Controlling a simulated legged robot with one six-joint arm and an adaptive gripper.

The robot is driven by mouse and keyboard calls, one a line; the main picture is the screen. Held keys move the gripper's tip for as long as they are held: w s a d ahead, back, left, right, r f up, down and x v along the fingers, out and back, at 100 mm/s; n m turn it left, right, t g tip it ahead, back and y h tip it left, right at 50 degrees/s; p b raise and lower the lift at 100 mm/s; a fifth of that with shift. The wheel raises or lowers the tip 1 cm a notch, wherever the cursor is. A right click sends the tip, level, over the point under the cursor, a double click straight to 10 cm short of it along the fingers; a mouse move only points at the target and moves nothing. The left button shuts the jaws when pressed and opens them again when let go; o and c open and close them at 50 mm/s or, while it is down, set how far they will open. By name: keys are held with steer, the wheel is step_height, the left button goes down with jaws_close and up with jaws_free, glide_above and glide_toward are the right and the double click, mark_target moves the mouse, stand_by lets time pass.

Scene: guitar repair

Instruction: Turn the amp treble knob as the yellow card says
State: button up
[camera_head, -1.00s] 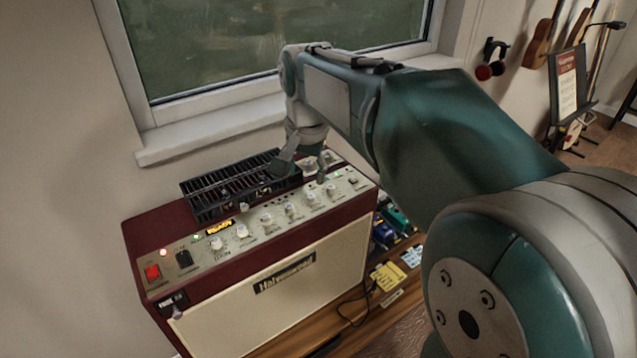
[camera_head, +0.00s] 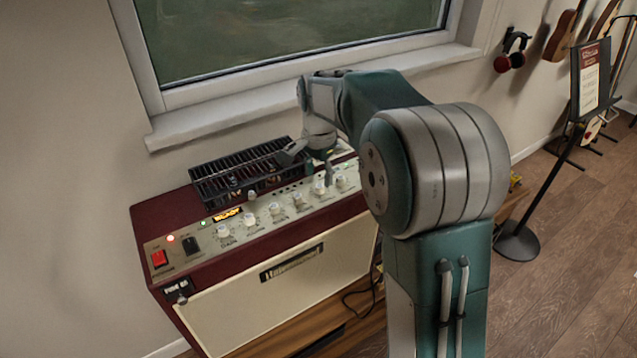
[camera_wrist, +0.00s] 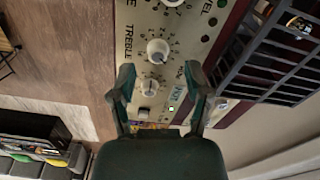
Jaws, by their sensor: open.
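The amp (camera_head: 150,218) is dark red with a cream front and a row of white knobs on its top panel. In the wrist view the white treble knob (camera_wrist: 157,49) stands beside the printed word TREBLE, just beyond my fingertips. My gripper (camera_wrist: 160,72) is open, its two fingers spread over the panel and nothing held. Another white knob (camera_wrist: 150,87) lies between the fingers. In the head view my gripper (camera_head: 308,168) points down over the right part of the amp panel. The yellow card cannot be made out now; my arm covers its area.
A black slatted vent (camera_head: 235,178) sits behind the knobs, close to my gripper; it also shows at right in the wrist view (camera_wrist: 270,60). A window sill (camera_head: 240,112) runs behind the amp. A black stand (camera_head: 517,242) is on the floor at right.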

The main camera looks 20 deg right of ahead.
mark_target(319, 186)
steer(key=shift+d+f, duration=0.2)
steer(key=shift+f, duration=1.3)
steer(key=shift+a, duration=0.15)
steer(key=c, duration=0.3)
jaws_close()
steer(key=shift+n, duration=0.3)
